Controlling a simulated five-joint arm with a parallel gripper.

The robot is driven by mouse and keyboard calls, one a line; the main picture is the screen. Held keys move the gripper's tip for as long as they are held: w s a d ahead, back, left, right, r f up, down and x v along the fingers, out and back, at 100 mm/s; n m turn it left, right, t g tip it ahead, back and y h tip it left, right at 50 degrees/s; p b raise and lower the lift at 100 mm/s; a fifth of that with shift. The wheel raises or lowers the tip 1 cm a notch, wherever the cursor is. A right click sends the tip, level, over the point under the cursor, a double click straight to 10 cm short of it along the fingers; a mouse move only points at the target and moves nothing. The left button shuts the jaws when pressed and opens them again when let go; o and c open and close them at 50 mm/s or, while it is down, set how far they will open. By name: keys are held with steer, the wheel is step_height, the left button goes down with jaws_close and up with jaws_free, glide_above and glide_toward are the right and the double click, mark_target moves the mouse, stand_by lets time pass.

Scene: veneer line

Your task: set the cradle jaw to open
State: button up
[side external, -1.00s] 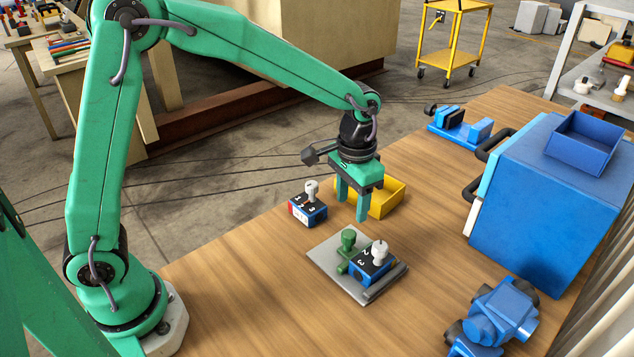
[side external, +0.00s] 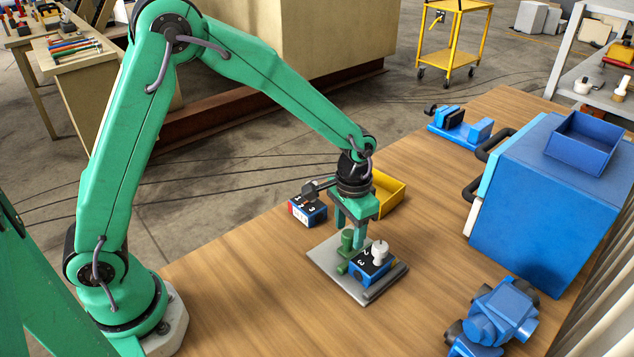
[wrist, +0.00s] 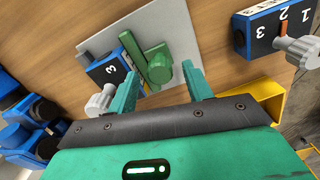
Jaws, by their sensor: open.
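The cradle is a grey plate (side external: 326,260) on the table, with a green jaw bar and round green knob (side external: 347,239) on it. Beside them on the plate sits a blue block (side external: 368,272) with a black numbered face and a pale knob. In the wrist view, the green knob (wrist: 158,67) and green bar (wrist: 132,55) lie beside the blue block (wrist: 105,68). My gripper (side external: 352,232) is open over the plate; one finger partly hides the knob. In the wrist view my gripper's fingertips (wrist: 158,70) appear on either side of the knob. I cannot tell whether they touch it.
A second blue numbered block (side external: 308,213) with a pale knob (wrist: 300,50) stands behind the plate, near a yellow bin (side external: 391,192). A large blue box (side external: 540,205) and a blue fixture (side external: 497,315) stand to the right. The wooden table is clear in front-left.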

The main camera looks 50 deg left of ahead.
steer(key=shift+f, duration=0.1)
jaws_close()
steer(key=shift+a, duration=2.35)
jaws_free()
steer(key=shift+d, duration=0.1)
step_height(320, 180, up, 8)
